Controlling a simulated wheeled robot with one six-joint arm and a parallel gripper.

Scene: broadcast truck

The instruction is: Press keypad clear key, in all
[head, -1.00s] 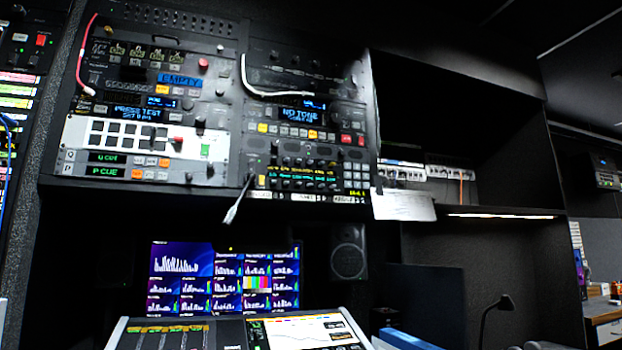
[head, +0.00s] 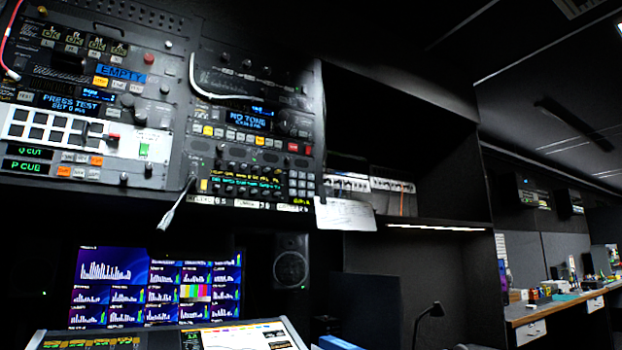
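A numeric keypad (head: 301,184) of small pale keys sits at the lower right of the right-hand rack panel in the head view. Its key labels are too small to read, so I cannot tell which one is the clear key. A green and yellow text display (head: 246,177) with knobs lies just left of the keypad. A blue display (head: 247,119) sits above it. My gripper is not in view.
A white paper sheet (head: 345,213) hangs just below and right of the keypad. A monitor (head: 155,287) and a console (head: 165,338) stand below. A speaker (head: 291,262) is beside the monitor. A workbench (head: 560,305) stands far right.

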